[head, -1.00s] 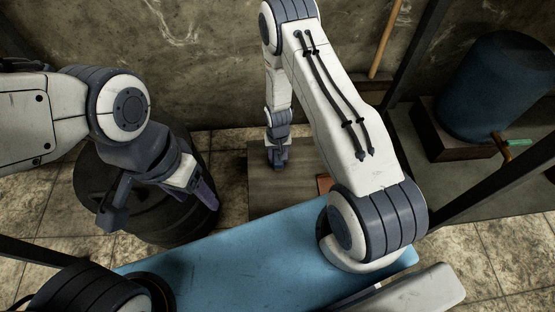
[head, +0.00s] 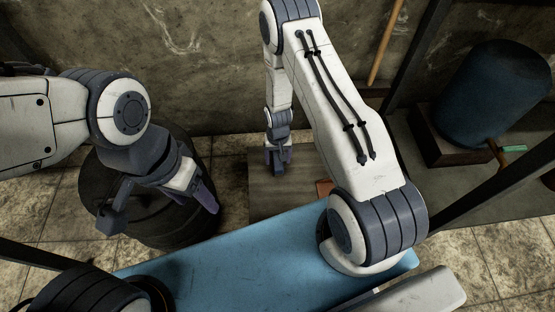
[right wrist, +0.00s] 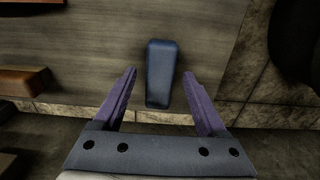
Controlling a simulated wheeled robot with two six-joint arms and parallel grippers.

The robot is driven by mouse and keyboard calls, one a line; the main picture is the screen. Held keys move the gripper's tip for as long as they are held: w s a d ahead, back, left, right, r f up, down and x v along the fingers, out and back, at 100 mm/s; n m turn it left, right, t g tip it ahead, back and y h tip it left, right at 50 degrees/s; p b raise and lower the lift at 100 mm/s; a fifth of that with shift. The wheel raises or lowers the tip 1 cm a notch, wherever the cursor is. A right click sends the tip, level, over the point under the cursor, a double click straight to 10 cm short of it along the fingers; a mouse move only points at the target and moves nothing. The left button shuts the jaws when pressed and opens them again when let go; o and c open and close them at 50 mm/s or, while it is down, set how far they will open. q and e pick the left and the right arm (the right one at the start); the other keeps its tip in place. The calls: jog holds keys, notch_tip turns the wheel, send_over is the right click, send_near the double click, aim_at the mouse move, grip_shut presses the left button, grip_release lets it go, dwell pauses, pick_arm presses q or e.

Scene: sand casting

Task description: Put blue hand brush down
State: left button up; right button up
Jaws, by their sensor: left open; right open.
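The blue hand brush (right wrist: 160,73) lies on a grey wooden surface in the right wrist view, its lower end between my right gripper's fingertips. In the head view I cannot make the brush out; my right gripper hides that spot. My right gripper (right wrist: 162,85) is open, with a clear gap on each side of the brush. In the head view my right gripper (head: 278,163) is low over the wooden surface (head: 275,195). My left gripper (head: 208,200) is open and empty above a dark barrel.
The dark barrel (head: 165,225) stands at the left. A reddish-brown block (right wrist: 24,81) lies on the wooden surface, left of the brush. A blue tank (head: 497,95) stands at the right. My blue base is in front.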

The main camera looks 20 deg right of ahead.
notch_tip(320, 180, up, 9)
jog(key=p, duration=0.4)
notch_tip(320, 180, up, 12)
jog(key=r+n, duration=0.1)
jog(key=n, duration=0.2)
send_over(278, 161)
jog(key=a, duration=0.7)
jog(key=s+a+r+n, duration=0.2)
jog(key=s+a+r, duration=0.35)
jog(key=r, duration=0.25)
jog(key=s+r+n, duration=0.2)
jog(key=s+r, duration=0.3)
jog(key=s, duration=0.3)
jog(key=s+a+r+n+y, duration=0.1)
jog(key=s+r+n, duration=0.2)
jog(key=s+r, duration=0.3)
jog(key=s, duration=0.3)
jog(key=shift+s+a+r+n, duration=0.25)
jog(key=shift+s+a+n, duration=0.05)
jog(key=shift+r, duration=0.1)
